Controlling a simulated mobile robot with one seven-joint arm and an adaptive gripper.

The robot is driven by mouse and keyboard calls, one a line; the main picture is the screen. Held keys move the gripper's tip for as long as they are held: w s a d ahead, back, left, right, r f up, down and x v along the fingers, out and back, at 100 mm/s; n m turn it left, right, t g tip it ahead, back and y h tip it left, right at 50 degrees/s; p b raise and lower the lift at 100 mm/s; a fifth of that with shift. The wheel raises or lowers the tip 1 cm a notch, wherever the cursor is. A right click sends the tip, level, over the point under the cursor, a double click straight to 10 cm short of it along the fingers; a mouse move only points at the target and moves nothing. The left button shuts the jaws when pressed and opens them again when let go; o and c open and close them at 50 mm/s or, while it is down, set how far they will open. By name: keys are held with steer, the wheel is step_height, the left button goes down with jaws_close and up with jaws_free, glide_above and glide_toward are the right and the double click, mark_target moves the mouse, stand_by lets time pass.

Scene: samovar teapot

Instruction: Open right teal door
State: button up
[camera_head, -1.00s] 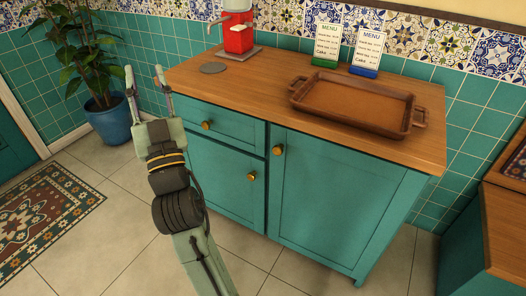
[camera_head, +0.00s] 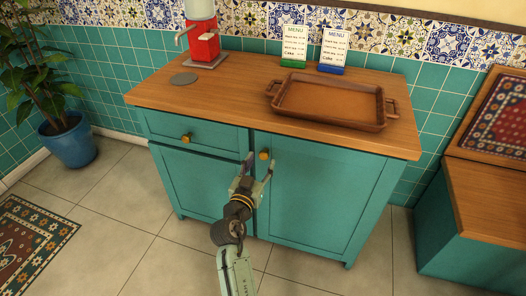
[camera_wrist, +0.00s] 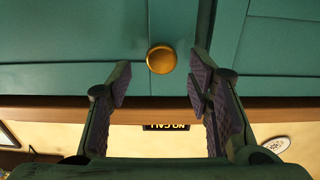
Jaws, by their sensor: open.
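The right teal door (camera_head: 315,200) is shut on the front of the teal cabinet. Its round brass knob (camera_head: 264,155) sits near the door's upper left corner. My gripper (camera_head: 260,162) is open in front of the knob, with a finger to either side of it in the head view. In the wrist view the brass knob (camera_wrist: 161,59) shows just beyond and between the open fingertips of my gripper (camera_wrist: 160,78). Nothing is between the fingers, and I see no contact with the knob.
A drawer with a brass knob (camera_head: 187,138) and a lower left door (camera_head: 205,185) adjoin the right door. A brown tray (camera_head: 330,99), menus and a red samovar (camera_head: 203,45) stand on the wooden top. A bench (camera_head: 470,225) stands at right. The floor in front is clear.

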mark_target(263, 156)
steer(key=shift+p+x, duration=0.5)
steer(key=shift+x, duration=1.8)
steer(key=shift+a, duration=0.1)
jaws_close()
